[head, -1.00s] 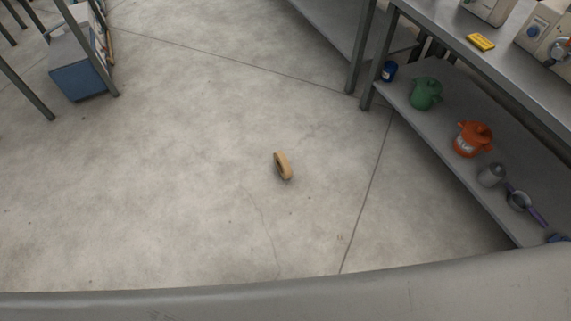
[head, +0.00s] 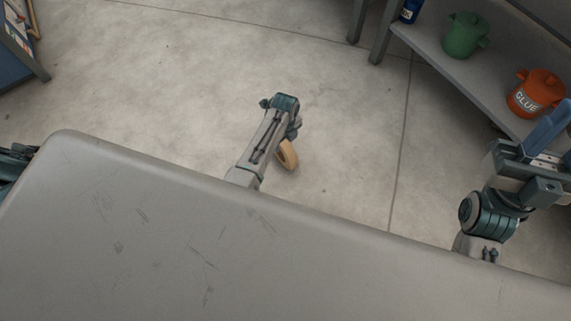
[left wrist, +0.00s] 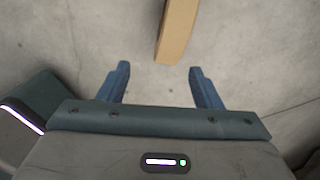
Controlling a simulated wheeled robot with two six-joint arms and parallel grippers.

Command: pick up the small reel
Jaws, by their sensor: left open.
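The small reel (head: 288,155) is a tan ring that appears to stand on its edge on the concrete floor in the head view. My left arm hides part of it. In the left wrist view the reel (left wrist: 177,30) shows as a tan band at the top, cut off by the frame edge. My left gripper (left wrist: 159,69) is open and empty, and the reel's near end lies around the level of its fingertips, between them. In the head view the left fingers are hidden behind the wrist. My right gripper (head: 547,135) is at the right edge, partly out of frame.
A grey shelf (head: 425,45) at the upper right holds a green pot (head: 465,36), an orange glue pot (head: 535,94) and a blue container (head: 410,10). A dark blue item (head: 20,78) stands at the left edge. The floor (head: 180,85) around the reel is clear.

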